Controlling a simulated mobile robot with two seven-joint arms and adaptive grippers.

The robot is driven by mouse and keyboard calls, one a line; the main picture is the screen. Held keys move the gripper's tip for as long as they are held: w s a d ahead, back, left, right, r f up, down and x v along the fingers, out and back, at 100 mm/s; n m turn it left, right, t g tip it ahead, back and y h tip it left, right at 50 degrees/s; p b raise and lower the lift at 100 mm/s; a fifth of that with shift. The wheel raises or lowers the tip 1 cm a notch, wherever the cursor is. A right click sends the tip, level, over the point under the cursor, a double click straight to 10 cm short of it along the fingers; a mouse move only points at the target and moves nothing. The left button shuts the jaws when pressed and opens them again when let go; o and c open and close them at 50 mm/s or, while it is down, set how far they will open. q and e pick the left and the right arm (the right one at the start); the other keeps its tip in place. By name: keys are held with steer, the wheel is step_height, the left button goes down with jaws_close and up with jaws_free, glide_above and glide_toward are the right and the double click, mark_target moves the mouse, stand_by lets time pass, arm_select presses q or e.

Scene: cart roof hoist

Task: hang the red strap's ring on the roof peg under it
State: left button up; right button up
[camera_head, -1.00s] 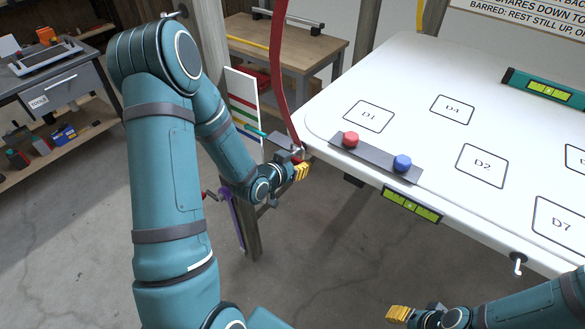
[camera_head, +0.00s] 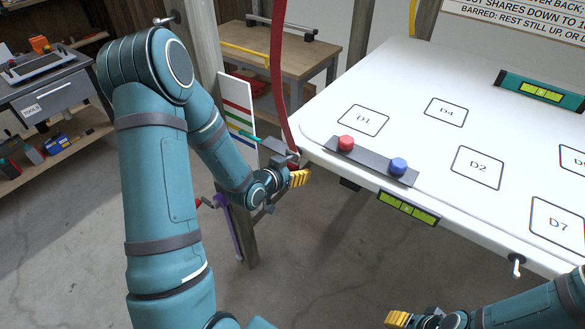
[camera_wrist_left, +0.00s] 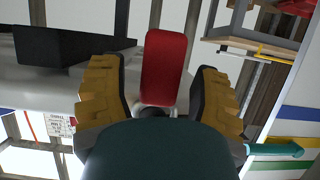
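The red strap (camera_head: 278,70) hangs from above and reaches down beside the near left corner of the white roof panel (camera_head: 410,85). My left gripper (camera_head: 299,178) is at that corner, just below the strap's lower end. In the left wrist view the strap's red end (camera_wrist_left: 163,65) shows between the two yellow fingers, with gaps on both sides, so the gripper is open. A pale piece shows below the red end, mostly hidden; I cannot tell if it is the ring. The peg under the strap cannot be made out. My right gripper (camera_head: 397,318) is at the bottom edge; its opening is unclear.
A grey strip with a red button (camera_head: 346,143) and a blue button (camera_head: 398,166) lies along the roof's near edge, with a green level (camera_head: 408,207) below. A white peg (camera_head: 516,262) sticks out farther right. A wooden post (camera_head: 240,228) stands below my left gripper.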

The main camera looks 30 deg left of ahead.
arm_select(q)
steer(key=d+v, duration=0.1)
steer(key=v, duration=0.7)
steer(key=s+d+f+n+g+h, duration=0.15)
steer(key=d+f+g, duration=0.35)
steer(key=d+f, duration=0.55)
steer(key=s+d+f+g+h, duration=0.1)
steer(key=s+d+f+g, duration=0.5)
steer(key=s+d+f, duration=0.2)
steer(key=s+d+n, duration=0.1)
steer(key=s+d, duration=0.1)
steer(key=d, duration=0.1)
steer(key=shift+g, duration=0.4)
steer(key=shift+h, duration=0.25)
